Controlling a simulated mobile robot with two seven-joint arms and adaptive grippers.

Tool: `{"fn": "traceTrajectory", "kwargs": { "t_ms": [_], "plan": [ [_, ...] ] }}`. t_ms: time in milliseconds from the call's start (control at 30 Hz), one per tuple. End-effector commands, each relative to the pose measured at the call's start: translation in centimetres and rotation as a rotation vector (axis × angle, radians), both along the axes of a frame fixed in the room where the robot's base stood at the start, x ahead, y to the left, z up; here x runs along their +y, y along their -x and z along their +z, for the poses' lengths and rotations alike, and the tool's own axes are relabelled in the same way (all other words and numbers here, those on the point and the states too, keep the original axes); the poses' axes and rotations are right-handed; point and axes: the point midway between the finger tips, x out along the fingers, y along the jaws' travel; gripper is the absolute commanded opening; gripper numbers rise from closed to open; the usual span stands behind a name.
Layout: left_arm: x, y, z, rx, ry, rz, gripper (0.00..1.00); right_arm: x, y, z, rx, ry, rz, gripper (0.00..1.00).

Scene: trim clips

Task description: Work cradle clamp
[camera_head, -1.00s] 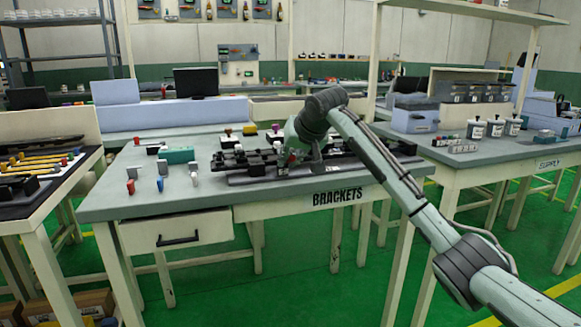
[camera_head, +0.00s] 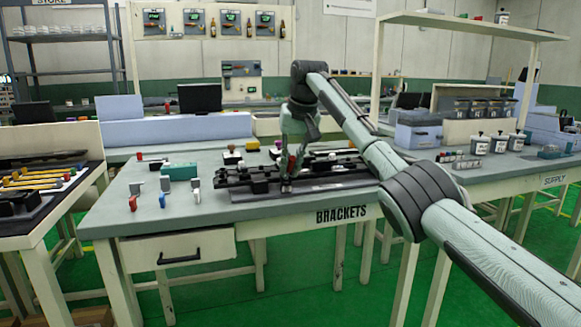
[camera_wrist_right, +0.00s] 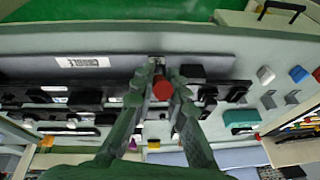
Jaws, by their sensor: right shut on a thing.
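The cradle is a long black fixture (camera_head: 240,180) on the bench marked BRACKETS; its grey front strip with a label shows at the upper left of the right wrist view (camera_wrist_right: 35,66). My right gripper (camera_head: 287,182) points down at the middle of the fixture. In the right wrist view its two fingers (camera_wrist_right: 159,66) close in around a small part at the fixture's front edge. A red round knob (camera_wrist_right: 163,89) sits between the fingers, and I take it as the clamp's handle. The fingers hide most of the clamp, so its position cannot be told. My left gripper is not in view.
Several small coloured blocks and brackets (camera_head: 163,186) stand on the left of the bench (camera_head: 150,222). A teal block (camera_head: 181,171) lies behind them. The left table (camera_head: 30,228) holds yellow-handled tools. The supply bench (camera_head: 520,178) with bottles stands right.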

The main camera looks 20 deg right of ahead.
Motion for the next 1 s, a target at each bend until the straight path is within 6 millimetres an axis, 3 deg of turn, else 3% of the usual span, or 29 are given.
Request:
{"fn": "traceTrajectory", "kwargs": {
  "t_ms": [367, 400, 567, 867, 1000],
  "plan": [
    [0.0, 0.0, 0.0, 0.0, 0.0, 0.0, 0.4, 0.1, -0.1, 0.0, 0.001, -0.001, 0.0, 0.0],
    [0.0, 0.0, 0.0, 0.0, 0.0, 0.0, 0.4, 0.1, -0.1, 0.0, 0.001, -0.001, 0.0, 0.15],
    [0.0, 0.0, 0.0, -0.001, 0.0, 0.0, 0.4, 0.0, -0.1, 0.0, 0.001, 0.0, 0.0, 0.34],
    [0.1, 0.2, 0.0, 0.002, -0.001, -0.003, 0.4, 0.0, 0.0, 0.1, 0.001, 0.0, -0.001, 0.35],
    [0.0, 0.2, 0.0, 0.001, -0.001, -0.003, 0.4, -0.1, 0.3, 1.2, -0.002, -0.001, 0.0, 0.35]
  ]
}}
